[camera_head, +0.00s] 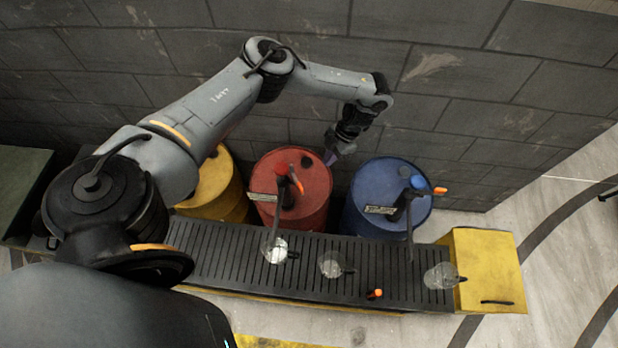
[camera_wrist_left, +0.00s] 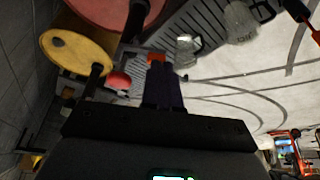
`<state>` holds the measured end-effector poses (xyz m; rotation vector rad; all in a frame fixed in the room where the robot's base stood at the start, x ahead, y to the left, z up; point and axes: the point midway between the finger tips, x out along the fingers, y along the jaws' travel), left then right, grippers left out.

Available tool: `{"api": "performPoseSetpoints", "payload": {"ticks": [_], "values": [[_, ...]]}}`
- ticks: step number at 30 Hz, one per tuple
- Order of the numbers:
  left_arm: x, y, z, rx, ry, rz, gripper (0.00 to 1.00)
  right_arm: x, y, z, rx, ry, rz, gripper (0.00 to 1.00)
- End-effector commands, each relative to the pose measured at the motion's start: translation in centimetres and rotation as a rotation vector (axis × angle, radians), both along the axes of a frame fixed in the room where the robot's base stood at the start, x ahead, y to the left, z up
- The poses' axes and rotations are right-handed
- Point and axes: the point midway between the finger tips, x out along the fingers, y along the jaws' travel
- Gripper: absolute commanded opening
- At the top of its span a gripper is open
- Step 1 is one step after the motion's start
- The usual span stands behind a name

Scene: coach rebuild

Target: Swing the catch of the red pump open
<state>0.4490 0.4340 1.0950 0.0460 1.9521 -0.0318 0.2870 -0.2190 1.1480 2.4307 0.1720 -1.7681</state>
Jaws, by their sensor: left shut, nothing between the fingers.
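The red pump (camera_head: 283,180) stands on top of the red barrel (camera_head: 316,182), its dark spout reaching down towards a glass jug (camera_head: 275,250) on the slatted black bench. Its red-orange catch (camera_head: 297,181) points to the front right. My left gripper (camera_head: 331,157) is behind and to the right of the pump, between the red and blue barrels. It is apart from the catch and points downward. In the left wrist view its fingers (camera_wrist_left: 165,75) are together and empty, with an orange-red part (camera_wrist_left: 157,58) seen just beyond the tips. My right gripper is not in view.
A blue barrel (camera_head: 365,200) with an orange-catch pump (camera_head: 416,184) stands to the right, a yellow barrel (camera_head: 213,190) to the left. Glass jugs (camera_head: 331,264) stand along the slatted bench (camera_head: 215,255). A yellow box (camera_head: 488,262) ends the bench. A stone wall is close behind.

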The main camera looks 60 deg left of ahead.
Motion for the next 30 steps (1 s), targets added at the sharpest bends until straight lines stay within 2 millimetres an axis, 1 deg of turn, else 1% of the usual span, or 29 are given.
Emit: {"api": "performPoseSetpoints", "payload": {"ticks": [1,5,15,17,18,21,23,27,30], "values": [[-0.3,0.0,-0.7,0.001,0.003,0.001,0.0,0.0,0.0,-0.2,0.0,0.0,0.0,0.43],[-1.0,0.0,-2.5,-0.001,0.003,0.003,0.0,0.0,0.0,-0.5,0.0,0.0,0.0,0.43],[-3.3,0.1,-8.2,-0.001,0.002,0.003,0.0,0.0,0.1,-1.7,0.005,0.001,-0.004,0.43],[-3.6,0.1,-9.1,0.0,0.003,0.002,0.0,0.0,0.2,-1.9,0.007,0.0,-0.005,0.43],[-4.3,0.3,-8.2,0.0,0.002,0.001,0.0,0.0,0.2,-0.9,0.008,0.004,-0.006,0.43],[-5.7,0.3,-8.1,0.001,0.002,0.001,0.0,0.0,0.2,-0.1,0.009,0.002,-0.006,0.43],[-6.2,0.3,-8.2,0.001,0.001,-0.001,0.0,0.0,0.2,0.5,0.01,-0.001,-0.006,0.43],[-7.1,0.3,-8.3,0.001,0.0,0.001,0.0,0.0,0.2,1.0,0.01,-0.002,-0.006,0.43],[-7.3,0.3,-8.5,0.002,0.0,0.001,0.0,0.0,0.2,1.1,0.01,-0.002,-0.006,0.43]]}}
